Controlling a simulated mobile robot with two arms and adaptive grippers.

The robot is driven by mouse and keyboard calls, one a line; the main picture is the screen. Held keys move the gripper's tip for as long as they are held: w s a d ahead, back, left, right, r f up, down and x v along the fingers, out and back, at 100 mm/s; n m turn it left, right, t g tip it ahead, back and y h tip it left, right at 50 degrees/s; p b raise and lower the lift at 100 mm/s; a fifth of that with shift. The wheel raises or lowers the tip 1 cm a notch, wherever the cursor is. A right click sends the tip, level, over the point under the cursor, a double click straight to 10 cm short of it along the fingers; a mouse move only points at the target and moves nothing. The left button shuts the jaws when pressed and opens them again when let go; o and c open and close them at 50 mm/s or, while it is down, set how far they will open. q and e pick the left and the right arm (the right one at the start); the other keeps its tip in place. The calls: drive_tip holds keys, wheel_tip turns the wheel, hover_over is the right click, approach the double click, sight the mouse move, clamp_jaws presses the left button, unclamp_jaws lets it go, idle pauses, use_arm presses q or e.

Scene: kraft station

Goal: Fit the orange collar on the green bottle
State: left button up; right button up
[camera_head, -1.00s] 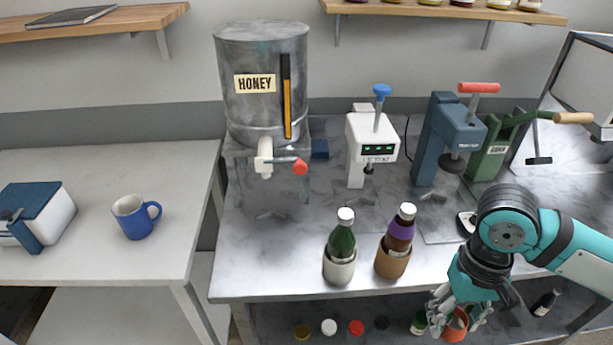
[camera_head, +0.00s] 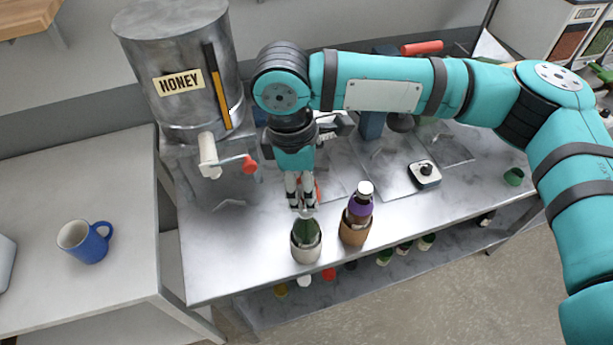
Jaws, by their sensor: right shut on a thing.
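The green bottle (camera_head: 308,229) stands in a pale grey collar (camera_head: 306,254) near the front edge of the steel table. My right gripper (camera_head: 303,206) points down over it, shut on the top of the bottle, whose cap is mostly hidden by the fingers. An orange piece (camera_head: 318,190) shows just behind the fingers; it looks like part of the orange collar, mostly hidden, and I cannot tell how it rests. My left gripper is not in view.
A purple bottle (camera_head: 360,205) in a brown collar (camera_head: 353,231) stands close on the right. The honey tank (camera_head: 178,95) with its red-handled tap is behind left. A blue mug (camera_head: 87,242) is on the left table.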

drive_tip(key=shift+w+d+f+b, duration=0.1)
drive_tip(key=shift+w+f+b, duration=0.1)
drive_tip(key=shift+f+b, duration=1.45)
drive_tip(key=shift+f, duration=0.9)
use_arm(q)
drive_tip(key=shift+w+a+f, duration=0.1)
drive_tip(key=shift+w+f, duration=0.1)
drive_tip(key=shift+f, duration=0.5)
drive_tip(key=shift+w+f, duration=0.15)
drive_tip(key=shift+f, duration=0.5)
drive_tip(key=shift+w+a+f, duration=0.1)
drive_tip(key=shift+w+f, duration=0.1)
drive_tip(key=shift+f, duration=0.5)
use_arm(e)
drive_tip(key=shift+f, duration=0.1)
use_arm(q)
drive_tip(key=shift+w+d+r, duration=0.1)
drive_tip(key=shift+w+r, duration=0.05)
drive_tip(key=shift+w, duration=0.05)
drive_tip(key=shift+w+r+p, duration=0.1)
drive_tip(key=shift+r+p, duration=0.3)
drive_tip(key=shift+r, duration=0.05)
use_arm(e)
drive_tip(key=shift+f, duration=0.1)
drive_tip(key=shift+f, duration=0.4)
